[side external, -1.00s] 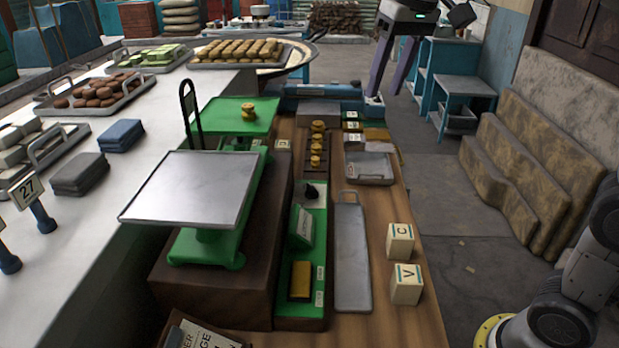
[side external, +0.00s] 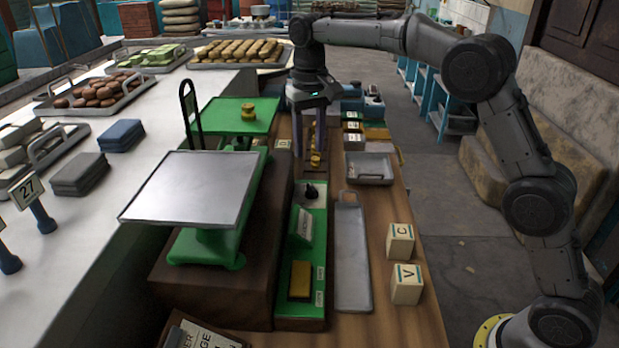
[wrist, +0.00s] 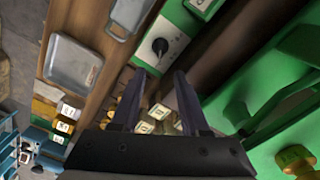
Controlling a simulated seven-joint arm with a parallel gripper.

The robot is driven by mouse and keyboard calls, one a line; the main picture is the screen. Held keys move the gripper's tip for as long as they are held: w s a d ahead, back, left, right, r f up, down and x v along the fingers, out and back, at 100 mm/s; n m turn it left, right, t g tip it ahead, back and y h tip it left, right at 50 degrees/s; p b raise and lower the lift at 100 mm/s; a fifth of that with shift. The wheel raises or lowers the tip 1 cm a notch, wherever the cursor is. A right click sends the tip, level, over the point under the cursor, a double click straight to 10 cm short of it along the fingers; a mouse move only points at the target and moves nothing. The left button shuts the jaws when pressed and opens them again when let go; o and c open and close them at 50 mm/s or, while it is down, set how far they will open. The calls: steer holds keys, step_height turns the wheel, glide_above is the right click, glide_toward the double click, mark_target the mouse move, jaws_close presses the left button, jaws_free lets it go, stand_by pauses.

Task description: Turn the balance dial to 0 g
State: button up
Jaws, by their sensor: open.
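The dial is a small black knob (side external: 310,192) on a white plate at the far end of a green panel (side external: 315,220), beside the green balance. In the wrist view the knob (wrist: 160,46) shows just beyond my fingertips, centred between them. My gripper (side external: 308,152) is open and empty, pointing down above the bench, a little behind the knob in the side view and apart from it. It also shows in the wrist view (wrist: 160,72). The knob's markings are too small to read. The green balance has a silver pan (side external: 190,190) and a green plate (side external: 228,118) bearing a brass weight (side external: 249,111).
Brass weights (side external: 315,160) stand in a row behind my fingers, partly hidden. A grey metal tray (side external: 370,168), a long metal strip (side external: 352,255) and cream blocks marked C (side external: 400,241) and V (side external: 407,284) lie right of the panel. The balance stands close on the left.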

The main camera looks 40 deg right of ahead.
mark_target(310, 184)
step_height(310, 184, down, 9)
steer(key=shift+f, duration=0.1)
stand_by(0.4)
jaws_close()
